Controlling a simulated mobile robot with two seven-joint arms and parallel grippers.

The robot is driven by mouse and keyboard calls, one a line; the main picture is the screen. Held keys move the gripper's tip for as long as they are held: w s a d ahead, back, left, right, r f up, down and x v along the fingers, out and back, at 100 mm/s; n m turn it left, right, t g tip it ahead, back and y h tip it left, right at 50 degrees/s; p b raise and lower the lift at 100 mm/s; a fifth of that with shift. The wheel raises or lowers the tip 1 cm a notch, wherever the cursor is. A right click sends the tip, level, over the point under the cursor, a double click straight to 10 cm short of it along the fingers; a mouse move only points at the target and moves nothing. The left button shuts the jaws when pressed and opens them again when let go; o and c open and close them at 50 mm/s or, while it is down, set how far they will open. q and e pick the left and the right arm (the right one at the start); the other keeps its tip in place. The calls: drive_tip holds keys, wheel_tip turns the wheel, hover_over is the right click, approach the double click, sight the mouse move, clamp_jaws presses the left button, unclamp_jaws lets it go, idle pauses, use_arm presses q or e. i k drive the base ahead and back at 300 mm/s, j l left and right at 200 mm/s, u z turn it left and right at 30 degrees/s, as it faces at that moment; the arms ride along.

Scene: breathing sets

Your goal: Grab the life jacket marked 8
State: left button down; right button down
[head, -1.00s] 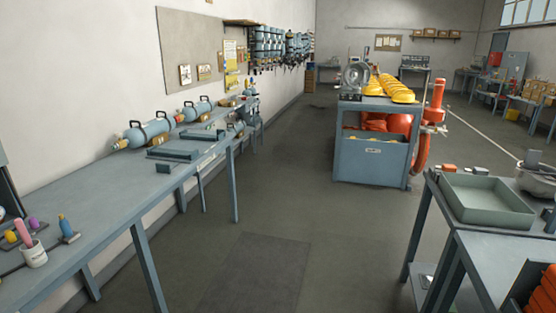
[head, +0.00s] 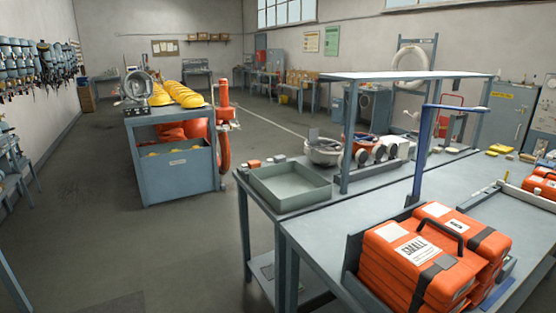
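A stack of orange folded life jackets (head: 385,262) with dark straps sits in a dark-edged holder on the near right bench. A white label reading SMALL lies on its top left part. A second white label with one dark character lies on the top right part; I cannot tell whether it is an 8. A black handle arches over the stack. More orange jackets (head: 540,186) show at the right edge, partly cut off, their marks too small to read. Neither of my grippers is in view.
A grey-green tray (head: 290,196) and a bowl (head: 323,152) stand on the bench (head: 385,193) left of the jackets. A blue post (head: 420,155) rises behind the stack. A blue cart (head: 180,175) with yellow helmets stands beyond. The floor at left is clear.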

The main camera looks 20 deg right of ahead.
sight(438, 253)
drive_tip(key=i+z, duration=0.3)
drive_tip(key=z, duration=0.15)
drive_tip(key=i+j+z, duration=0.25)
drive_tip(key=z, duration=0.2)
drive_tip(key=i+j+z, duration=0.25)
drive_tip(key=z, duration=0.2)
drive_tip(key=i+j+z, duration=0.15)
drive_tip(key=j+z, duration=0.15)
drive_tip(key=z, duration=0.15)
drive_tip(key=i+j+z, duration=0.15)
drive_tip(key=j+z, duration=1.1)
drive_tip(key=j, duration=0.3)
drive_tip(key=j+z, duration=0.3)
drive_tip(key=j, duration=0.3)
